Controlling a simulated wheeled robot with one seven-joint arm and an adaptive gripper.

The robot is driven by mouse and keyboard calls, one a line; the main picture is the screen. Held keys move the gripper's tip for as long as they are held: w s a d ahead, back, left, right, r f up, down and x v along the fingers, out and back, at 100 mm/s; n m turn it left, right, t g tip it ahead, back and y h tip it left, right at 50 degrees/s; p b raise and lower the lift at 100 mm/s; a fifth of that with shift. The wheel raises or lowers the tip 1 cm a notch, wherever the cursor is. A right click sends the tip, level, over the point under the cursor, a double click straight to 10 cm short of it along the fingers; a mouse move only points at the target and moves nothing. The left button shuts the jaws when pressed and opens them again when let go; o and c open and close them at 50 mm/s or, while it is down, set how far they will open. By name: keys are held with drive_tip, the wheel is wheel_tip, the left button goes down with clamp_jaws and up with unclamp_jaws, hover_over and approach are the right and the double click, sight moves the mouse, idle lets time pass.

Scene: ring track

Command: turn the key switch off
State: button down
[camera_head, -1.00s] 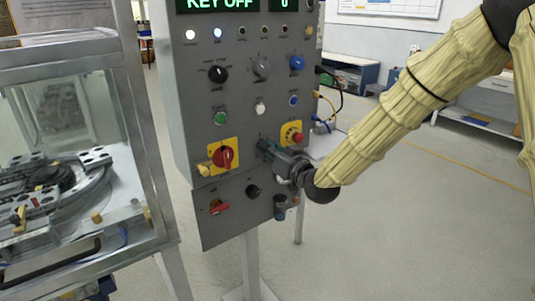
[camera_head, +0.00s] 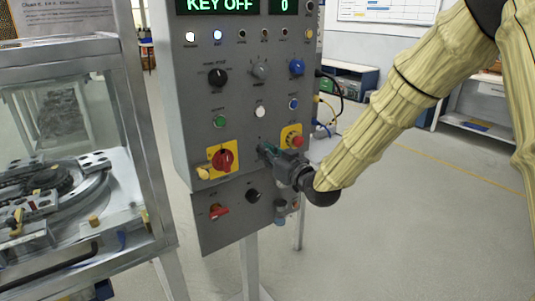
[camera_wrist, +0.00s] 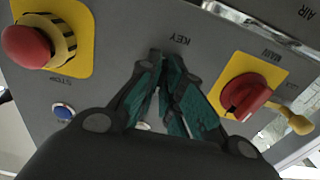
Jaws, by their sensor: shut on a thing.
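The grey control panel (camera_head: 238,100) has a display (camera_head: 220,4) at its top that reads "KEY OFF". In the wrist view, a label reading "KEY" (camera_wrist: 179,40), upside down, sits on the panel just beyond my fingertips. My gripper (camera_head: 266,149) is at the panel front, between the red main switch and the stop button. Its green-padded fingers (camera_wrist: 166,62) are closed together at the key's place and shut on the key switch. The key itself is hidden by the fingers, so its angle cannot be read.
A red rotary main switch (camera_head: 222,160) on a yellow plate and a red stop button (camera_head: 296,141) flank the gripper closely. A black knob (camera_head: 252,196) and a red-handled valve (camera_head: 218,211) are below. A glass-walled machine (camera_head: 60,150) stands left. Floor to the right is open.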

drive_tip(key=c, duration=1.6)
unclamp_jaws()
drive_tip(key=shift+w+r, duration=0.1)
drive_tip(key=shift+r, duration=0.05)
drive_tip(key=shift+a, duration=0.1)
drive_tip(key=v, duration=1.2)
